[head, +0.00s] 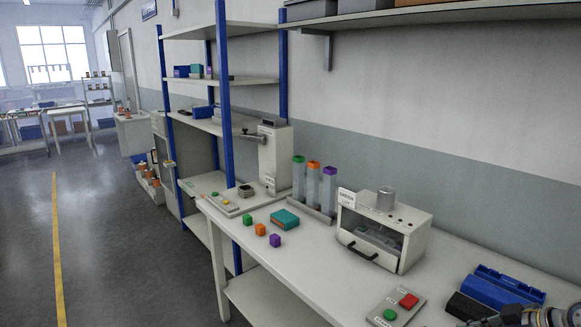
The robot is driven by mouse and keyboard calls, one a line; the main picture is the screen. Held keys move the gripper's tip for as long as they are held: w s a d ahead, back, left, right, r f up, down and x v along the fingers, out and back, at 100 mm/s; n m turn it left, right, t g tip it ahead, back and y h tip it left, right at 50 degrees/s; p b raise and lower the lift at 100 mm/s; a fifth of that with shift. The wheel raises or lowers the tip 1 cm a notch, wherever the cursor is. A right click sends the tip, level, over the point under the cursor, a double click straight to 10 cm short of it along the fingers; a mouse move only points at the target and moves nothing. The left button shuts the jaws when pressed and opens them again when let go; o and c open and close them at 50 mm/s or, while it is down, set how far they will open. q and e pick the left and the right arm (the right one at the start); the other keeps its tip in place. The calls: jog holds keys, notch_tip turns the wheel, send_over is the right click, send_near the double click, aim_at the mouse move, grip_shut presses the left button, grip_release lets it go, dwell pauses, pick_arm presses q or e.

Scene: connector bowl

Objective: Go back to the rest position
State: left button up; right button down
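Part of my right gripper (530,316) shows at the bottom right corner, cut off by the frame edge. It is beside the blue holder (503,287) on the bench. Its fingertips are not clear, so I cannot tell whether it is open or shut or holds anything. My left gripper is not in view.
The white bench (325,262) carries a grey machine (384,230), a button box (396,306), three capped tubes (313,187), a teal box (285,219) and small coloured cubes (275,240). A blue-post shelf (223,120) stands behind. The floor (110,240) at left is clear.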

jog(key=shift+g, duration=0.7)
jog(key=a+f, duration=0.1)
jog(key=f, duration=0.1)
jog(key=s+a+f, duration=0.1)
jog(key=a+f, duration=0.1)
jog(key=s+a+f, duration=0.1)
jog(key=f, duration=0.1)
jog(key=shift+a+f, duration=0.1)
jog(key=shift+a, duration=0.3)
jog(key=s+a+f+g, duration=0.2)
jog(key=s+a+f, duration=0.8)
jog(key=s+a, duration=0.2)
jog(key=s+a+r+m+h, duration=0.15)
jog(key=s+m+h, duration=0.45)
jog(key=s, duration=0.6)
notch_tip(320, 180, down, 27)
jog(key=s+g+y, duration=0.1)
jog(key=s, duration=0.1)
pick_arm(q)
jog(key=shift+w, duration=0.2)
pick_arm(e)
jog(key=s+d+f+g, duration=0.1)
jog(key=s+d+f, duration=0.2)
jog(key=s+f, duration=1.2)
jog(key=shift+s+f+m+g, duration=0.3)
jog(key=shift+s+f, duration=0.1)
jog(key=shift+s, duration=0.4)
